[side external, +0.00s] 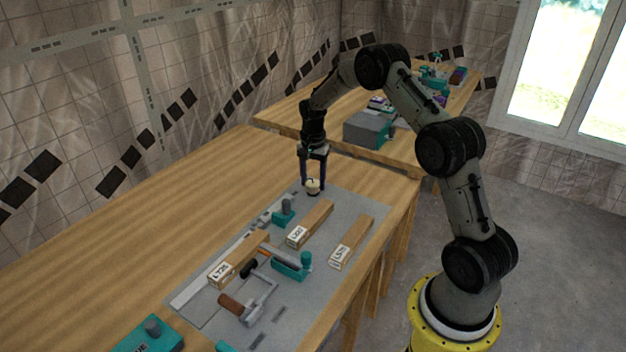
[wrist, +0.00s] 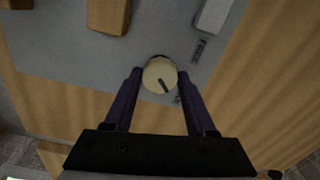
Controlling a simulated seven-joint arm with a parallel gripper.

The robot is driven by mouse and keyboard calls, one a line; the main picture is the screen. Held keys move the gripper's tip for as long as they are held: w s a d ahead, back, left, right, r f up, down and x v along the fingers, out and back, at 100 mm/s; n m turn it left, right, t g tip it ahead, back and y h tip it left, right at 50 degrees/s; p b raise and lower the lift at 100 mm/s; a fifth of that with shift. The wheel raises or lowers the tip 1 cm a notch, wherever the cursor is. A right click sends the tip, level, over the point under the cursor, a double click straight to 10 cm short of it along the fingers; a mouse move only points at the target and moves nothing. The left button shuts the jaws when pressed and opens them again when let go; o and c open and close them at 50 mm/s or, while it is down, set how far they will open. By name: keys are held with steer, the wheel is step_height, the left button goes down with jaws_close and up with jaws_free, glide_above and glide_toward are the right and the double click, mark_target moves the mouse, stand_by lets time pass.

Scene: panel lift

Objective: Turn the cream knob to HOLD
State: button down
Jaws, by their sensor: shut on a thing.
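The cream knob (side external: 312,184) stands at the far end of the grey panel (side external: 345,207). It is a small round knob. In the wrist view the cream knob (wrist: 159,74) shows a dark pointer line running from its middle toward the lower right. My gripper (side external: 313,183) comes straight down over it, with one finger on each side. In the wrist view my gripper (wrist: 159,82) is shut on the knob. A small dark label (wrist: 199,49) lies on the panel to the upper right of the knob; its lettering is too small to read. Another dark mark beside the right finger is partly hidden.
Wooden blocks with white labels (side external: 310,224) lie on the panel near the knob. Teal fixtures (side external: 292,265), a clamp and a hammer-like tool lie further forward. A second table with a grey box (side external: 366,130) stands behind. The wooden table left of the panel is clear.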

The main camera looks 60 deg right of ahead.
mark_target(313, 183)
steer(key=shift+r, duration=0.1)
steer(key=shift+c, duration=1.2)
jaws_free()
step_height(313, 183, up, 14)
